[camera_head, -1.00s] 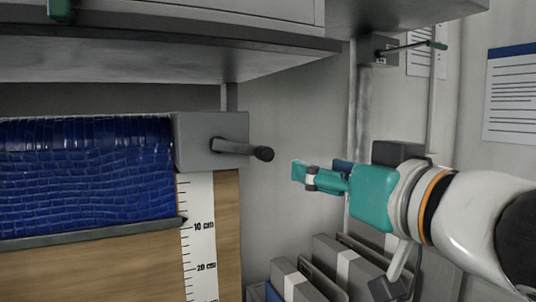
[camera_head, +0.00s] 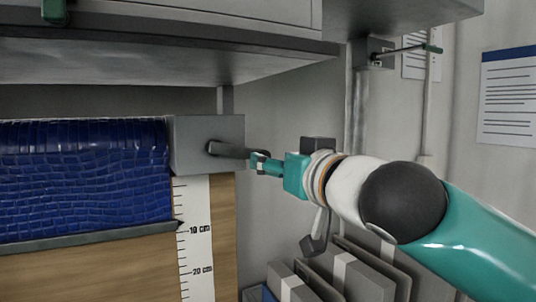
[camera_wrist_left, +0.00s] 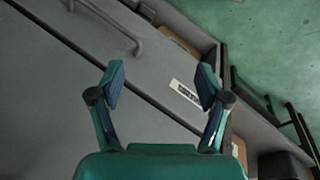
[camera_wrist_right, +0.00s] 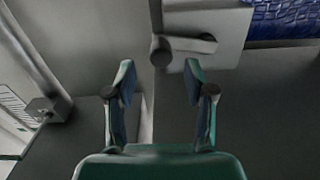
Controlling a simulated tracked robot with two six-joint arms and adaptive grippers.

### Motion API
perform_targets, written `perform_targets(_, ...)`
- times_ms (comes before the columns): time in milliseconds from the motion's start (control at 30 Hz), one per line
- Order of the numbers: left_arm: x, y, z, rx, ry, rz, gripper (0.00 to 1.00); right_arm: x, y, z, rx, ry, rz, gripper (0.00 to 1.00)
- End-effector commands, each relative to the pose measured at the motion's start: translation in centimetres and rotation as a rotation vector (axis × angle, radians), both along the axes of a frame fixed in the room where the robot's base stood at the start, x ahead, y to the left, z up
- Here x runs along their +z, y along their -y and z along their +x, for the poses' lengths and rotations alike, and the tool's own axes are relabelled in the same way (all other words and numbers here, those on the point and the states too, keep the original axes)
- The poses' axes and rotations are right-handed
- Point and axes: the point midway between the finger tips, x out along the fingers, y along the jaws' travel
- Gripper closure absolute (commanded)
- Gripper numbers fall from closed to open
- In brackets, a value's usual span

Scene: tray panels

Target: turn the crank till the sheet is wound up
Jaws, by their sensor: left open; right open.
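The blue sheet (camera_head: 80,180) hangs from its roller, with a grey bar (camera_head: 90,238) along its lower edge. The bar's pointer is just above the 10 cm mark on the white scale (camera_head: 197,250). The crank (camera_head: 228,150) sticks out rightward from the grey housing (camera_head: 205,130). My right gripper (camera_head: 260,163) is at the crank's outer end and partly hides the knob. In the right wrist view the dark knob (camera_wrist_right: 161,50) lies just beyond the open fingertips (camera_wrist_right: 158,75), between their lines; contact cannot be told. My left gripper (camera_wrist_left: 161,78) is open and empty, away from the crank.
A shelf (camera_head: 180,65) overhangs the sheet. Grey binders (camera_head: 355,275) stand below my right arm. A smaller lever with a green tip (camera_head: 430,48) is on the wall at upper right. My left gripper faces a grey surface with a handle (camera_wrist_left: 120,35) and label (camera_wrist_left: 186,92).

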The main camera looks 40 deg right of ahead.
Motion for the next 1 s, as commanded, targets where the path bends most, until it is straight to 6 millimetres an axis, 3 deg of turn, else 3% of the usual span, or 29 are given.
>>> perform_targets(100,0.9,0.0,0.0,0.0,0.0,0.0,0.24,0.1,0.7,2.1,-0.005,-0.006,-0.002,0.46)
perform_targets(300,1.6,0.0,0.0,0.0,0.0,0.0,0.24,0.1,1.3,4.3,-0.002,-0.002,0.0,0.46)
perform_targets(700,1.6,0.0,0.0,0.0,0.0,0.0,0.24,0.0,1.4,5.0,0.001,0.0,0.0,0.46)
perform_targets(1000,1.6,0.0,0.0,0.0,0.0,0.0,0.24,0.0,1.5,5.0,0.001,0.0,-0.001,0.95)
